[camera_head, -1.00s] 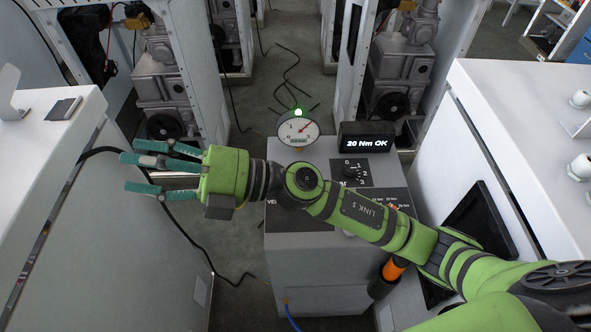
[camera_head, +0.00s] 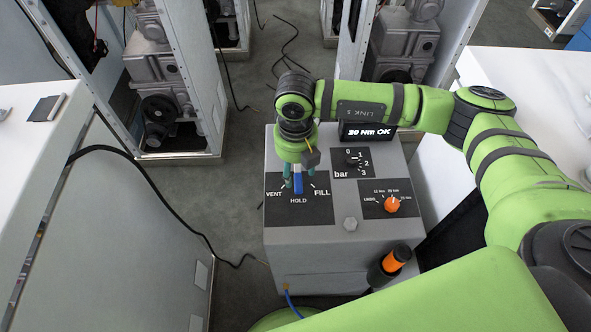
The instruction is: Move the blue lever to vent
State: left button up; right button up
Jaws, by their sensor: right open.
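The blue lever (camera_head: 298,184) stands on the black VENT/HOLD/FILL plate (camera_head: 316,207) on top of the grey box. It points down the picture toward HOLD, with VENT on its left and FILL on its right. My right gripper (camera_head: 298,178) points down over the plate, its teal fingers on either side of the lever. The fingers are open, and I cannot tell whether they touch the lever. The palm hides the lever's upper end. My left gripper is not in view.
The grey box (camera_head: 300,255) also bears a bar knob (camera_head: 352,161), an orange knob (camera_head: 392,204), a hex bolt (camera_head: 350,224) and a display reading "20 Nm OK" (camera_head: 368,131). An orange-and-black tool (camera_head: 392,262) is at its front right. White cabinets (camera_head: 120,235) flank it.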

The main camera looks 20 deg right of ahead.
aim_at(295, 180)
jog(key=shift+f+p, duration=0.35)
jog(key=shift+f, duration=1.35)
grip_shut()
jog(key=shift+a, duration=0.1)
jog(key=shift+w+a+f+m+b, duration=0.15)
jog(key=shift+w+a+m+b, duration=0.15)
jog(key=shift+m+b, duration=0.55)
jog(key=shift+w+a+m+b, duration=0.15)
jog(key=shift+a+m+b, duration=0.15)
jog(key=shift+m, duration=0.35)
jog(key=shift+w+a+m+b, duration=0.15)
jog(key=shift+m+b, duration=0.2)
jog(key=shift+m, duration=0.25)
jog(key=shift+w+a+m+b, duration=0.25)
jog(key=shift+w+m+b, duration=0.15)
jog(key=shift+m, duration=0.55)
jog(key=shift+w+a+m+b, duration=0.25)
jog(key=shift+m+b, duration=0.15)
jog(key=shift+m, duration=0.55)
jog(key=shift+r, duration=0.2)
